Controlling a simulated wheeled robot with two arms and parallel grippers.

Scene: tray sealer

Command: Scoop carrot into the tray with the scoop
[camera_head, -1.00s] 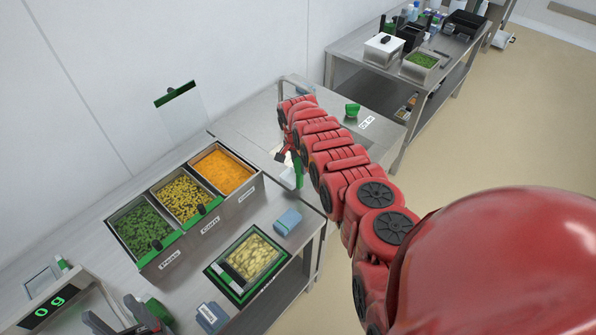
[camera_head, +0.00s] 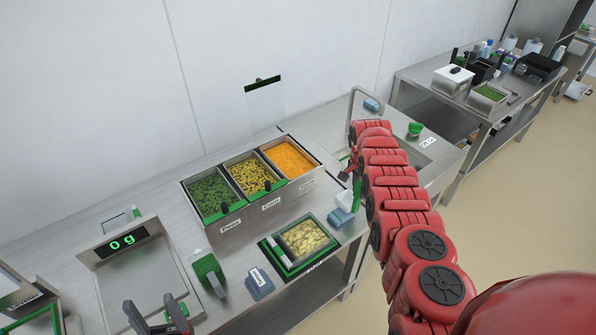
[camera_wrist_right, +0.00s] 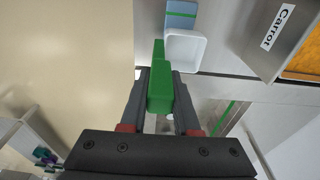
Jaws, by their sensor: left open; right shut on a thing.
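Orange carrot (camera_head: 289,157) fills the rightmost of three steel bins on the table; the Carrot-labelled bin (camera_wrist_right: 262,45) also shows at the upper right in the right wrist view. A green-edged tray (camera_head: 277,258) with pale yellow pieces stands in front of the bins. My right gripper (camera_head: 352,176) is right of the carrot bin, by the table's right end. In the right wrist view it is shut on the green handle (camera_wrist_right: 160,92) of the scoop, whose white bowl (camera_wrist_right: 185,50) looks empty. My left gripper (camera_head: 158,318) is open and empty at the lower left, partly cut off.
Bins of peas (camera_head: 210,196) and corn (camera_head: 250,176) stand left of the carrot. A scale (camera_head: 140,275) reads 0 g at the left. Blue blocks (camera_head: 260,285) and a green-handled item (camera_head: 209,272) lie near the tray. A second table (camera_head: 440,85) stands behind.

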